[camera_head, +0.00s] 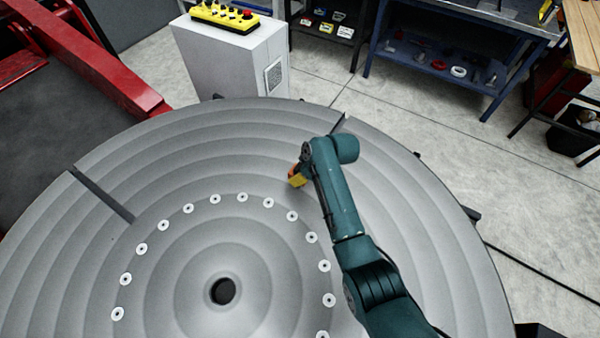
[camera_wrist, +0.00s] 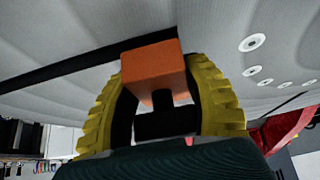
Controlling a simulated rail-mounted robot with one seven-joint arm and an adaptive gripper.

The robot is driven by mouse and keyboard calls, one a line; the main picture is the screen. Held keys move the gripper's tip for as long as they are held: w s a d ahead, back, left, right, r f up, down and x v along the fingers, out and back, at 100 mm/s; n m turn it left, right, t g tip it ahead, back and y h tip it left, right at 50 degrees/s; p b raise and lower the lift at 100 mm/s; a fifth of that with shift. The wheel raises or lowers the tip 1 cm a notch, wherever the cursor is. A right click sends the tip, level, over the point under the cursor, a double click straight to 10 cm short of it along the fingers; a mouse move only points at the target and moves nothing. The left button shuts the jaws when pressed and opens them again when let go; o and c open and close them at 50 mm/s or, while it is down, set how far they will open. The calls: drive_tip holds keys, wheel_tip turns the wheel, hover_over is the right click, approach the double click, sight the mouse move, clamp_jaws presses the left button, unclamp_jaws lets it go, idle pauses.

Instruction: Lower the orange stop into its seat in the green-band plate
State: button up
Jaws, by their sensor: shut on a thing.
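The orange stop (camera_wrist: 152,64) is a block held between the yellow ribbed fingers of my gripper (camera_wrist: 158,88) in the wrist view. The fingers are shut on its sides. In the head view the stop is a small orange patch (camera_head: 292,172) by the yellow fingertips (camera_head: 298,181), partly hidden by my arm. They are over the upper middle of a large grey round plate (camera_head: 150,170); I cannot tell the height of the stop above it. No green band or seat can be made out in either view.
The plate has a centre hole (camera_head: 223,291), a ring of white washers (camera_head: 215,199) and dark radial slots at left (camera_head: 103,196) and top (camera_head: 338,123). A white cabinet (camera_head: 235,65) with a yellow control box (camera_head: 224,17) stands behind. A red frame (camera_head: 110,70) is at left.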

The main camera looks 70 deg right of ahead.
drive_tip(key=shift+r, duration=0.1)
drive_tip(key=shift+f+b, duration=1.15)
drive_tip(key=shift+f, duration=0.45)
drive_tip(key=o, duration=1.3)
drive_tip(key=shift+o, duration=0.3)
drive_tip(key=shift+f, duration=0.2)
drive_tip(key=o, duration=0.3)
drive_tip(key=shift+r, duration=0.1)
